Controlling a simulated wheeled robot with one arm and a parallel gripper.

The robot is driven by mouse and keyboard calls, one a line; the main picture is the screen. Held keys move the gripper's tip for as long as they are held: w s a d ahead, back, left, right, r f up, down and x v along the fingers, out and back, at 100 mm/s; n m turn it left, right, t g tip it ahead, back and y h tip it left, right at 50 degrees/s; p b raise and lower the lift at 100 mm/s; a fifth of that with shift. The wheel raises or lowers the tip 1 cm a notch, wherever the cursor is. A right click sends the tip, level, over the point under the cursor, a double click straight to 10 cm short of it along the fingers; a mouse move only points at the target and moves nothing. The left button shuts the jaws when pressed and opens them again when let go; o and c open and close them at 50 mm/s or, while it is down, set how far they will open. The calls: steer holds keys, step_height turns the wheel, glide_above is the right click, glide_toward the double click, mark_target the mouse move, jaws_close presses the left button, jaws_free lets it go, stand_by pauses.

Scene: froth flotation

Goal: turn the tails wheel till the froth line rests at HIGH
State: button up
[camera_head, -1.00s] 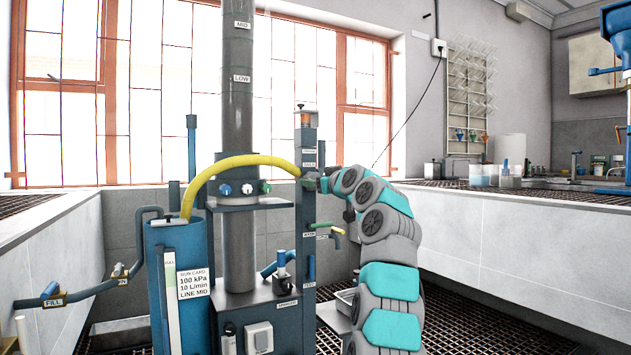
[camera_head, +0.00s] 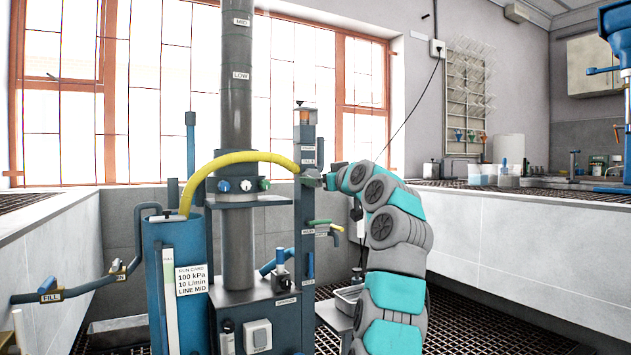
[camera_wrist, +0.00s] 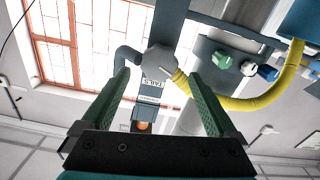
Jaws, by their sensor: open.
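The grey tails wheel (camera_wrist: 160,61) shows in the wrist view beside an upside-down TAILS label (camera_wrist: 152,83). In the head view the TAILS label (camera_head: 308,162) is on the slim post, and the wheel is small and partly hidden by my gripper (camera_head: 323,181). In the wrist view my gripper (camera_wrist: 158,78) is open, its two green fingers apart with the wheel showing between and beyond their tips. I cannot tell whether they touch it. The tall grey column (camera_head: 237,120) bears MID and LOW labels. HIGH and the froth line are not visible.
A yellow hose (camera_head: 245,157) arches from the blue tank (camera_head: 180,265) toward the post. Coloured knobs (camera_head: 246,186) sit on a column bracket. Small green and yellow handles (camera_head: 322,226) stick out below my gripper. A metal tray (camera_head: 348,297) stands low beside my arm.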

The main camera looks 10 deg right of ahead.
steer(key=shift+b+v, duration=0.3)
steer(key=shift+v, duration=1.8)
steer(key=shift+a, duration=0.1)
steer(key=s+a+f+m+g+p, duration=0.1)
steer(key=s+a+f+g+p, duration=0.2)
steer(key=s+a+f+g, duration=0.5)
steer(key=s+a+f+m+g+p, duration=0.2)
steer(key=s+a+f+g+p, duration=0.25)
steer(key=s+f, duration=0.6)
steer(key=s+d+f+g+h+p, duration=0.1)
steer(key=s+f, duration=0.5)
steer(key=s, duration=0.7)
steer(key=s+d+f+m+g+h+p, duration=0.1)
steer(key=s+d+f, duration=0.4)
steer(key=s, duration=0.9)
steer(key=s+d+f+m+g+h+p, duration=0.1)
steer(key=s+d+f+g+h, duration=0.2)
steer(key=s+f, duration=0.6)
steer(key=s+g, duration=0.1)
steer(key=s, duration=0.3)
steer(key=shift+s+h, duration=0.3)
steer(key=shift+s, duration=0.05)
